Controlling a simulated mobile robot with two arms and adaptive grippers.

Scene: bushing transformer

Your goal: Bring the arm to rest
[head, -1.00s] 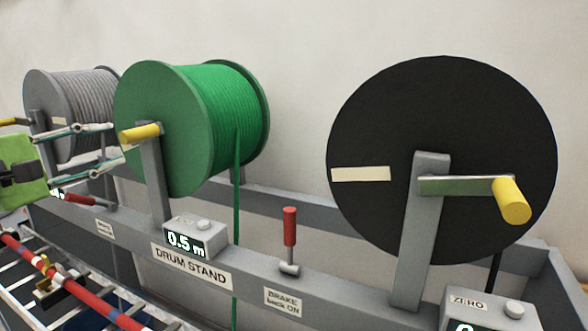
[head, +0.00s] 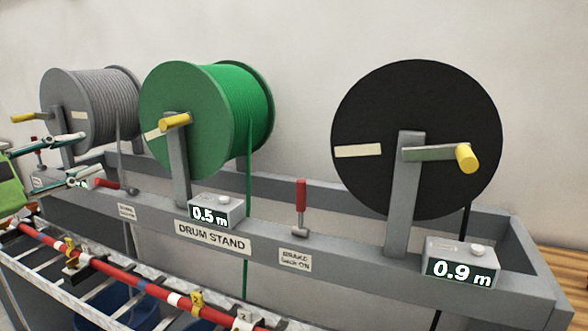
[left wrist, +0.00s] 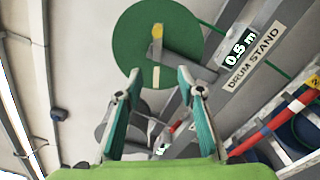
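My left gripper (head: 90,154) is at the left edge of the head view, with its two fingers spread and nothing between them. In the left wrist view its fingers (left wrist: 160,78) are also apart and empty. The green drum (head: 185,115) with its yellow crank handle (head: 175,121) stands to the right of the fingertips, clear of them in the head view. The green drum also shows beyond the fingers in the left wrist view (left wrist: 135,50). My right gripper is in neither view.
A grey drum (head: 90,105) and a black drum (head: 400,110) with yellow cranks share the drum stand (head: 330,250). Counters read 0.5 m (head: 215,212) and 0.9 m (head: 460,265). A red brake lever (head: 300,205) stands upright. A red-and-white pole (head: 130,285) lies in front.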

